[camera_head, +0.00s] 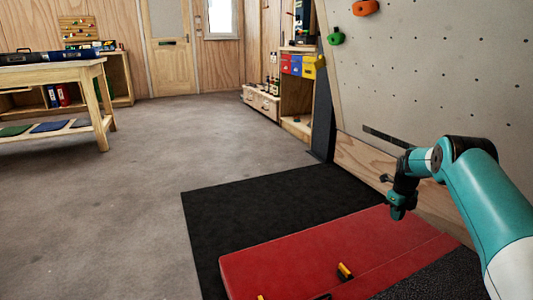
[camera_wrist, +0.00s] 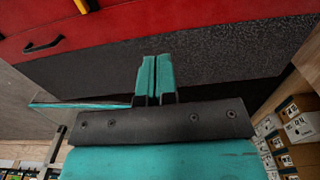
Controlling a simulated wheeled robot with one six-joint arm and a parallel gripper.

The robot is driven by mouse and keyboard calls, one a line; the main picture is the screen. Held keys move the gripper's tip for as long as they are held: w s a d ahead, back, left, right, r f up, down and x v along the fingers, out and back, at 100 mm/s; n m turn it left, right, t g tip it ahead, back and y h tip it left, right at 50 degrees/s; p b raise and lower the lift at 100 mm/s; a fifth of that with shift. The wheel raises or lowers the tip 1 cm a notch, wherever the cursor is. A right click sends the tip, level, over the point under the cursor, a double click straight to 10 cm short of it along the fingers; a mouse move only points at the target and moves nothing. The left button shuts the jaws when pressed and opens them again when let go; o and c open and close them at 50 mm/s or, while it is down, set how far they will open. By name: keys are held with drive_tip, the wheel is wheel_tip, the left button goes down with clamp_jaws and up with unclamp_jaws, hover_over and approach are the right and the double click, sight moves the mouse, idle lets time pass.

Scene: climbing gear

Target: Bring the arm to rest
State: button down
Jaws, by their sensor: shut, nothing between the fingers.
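My gripper (camera_head: 397,207) is at the right in the head view, at the end of my teal arm. It hangs above the red crash mat (camera_head: 300,252), near its right edge and close to the climbing wall. In the wrist view the two teal fingers of my gripper (camera_wrist: 155,78) lie side by side, shut, with nothing between them. The red mat (camera_wrist: 200,22) shows at the top of that view, apart from the fingers.
A black floor mat (camera_head: 215,215) lies around the red mat. The climbing wall (camera_head: 440,75) stands at the right with a green hold (camera_head: 336,38) and an orange hold (camera_head: 365,7). A wooden workbench (camera_head: 85,73) stands at the left. The grey floor (camera_head: 150,170) between is clear.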

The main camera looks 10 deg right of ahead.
wheel_tip(320, 180, down, 18)
drive_tip(key=b, duration=0.9)
drive_tip(key=shift+d+r, duration=0.1)
drive_tip(key=shift+r, duration=0.1)
drive_tip(key=shift+r, duration=0.2)
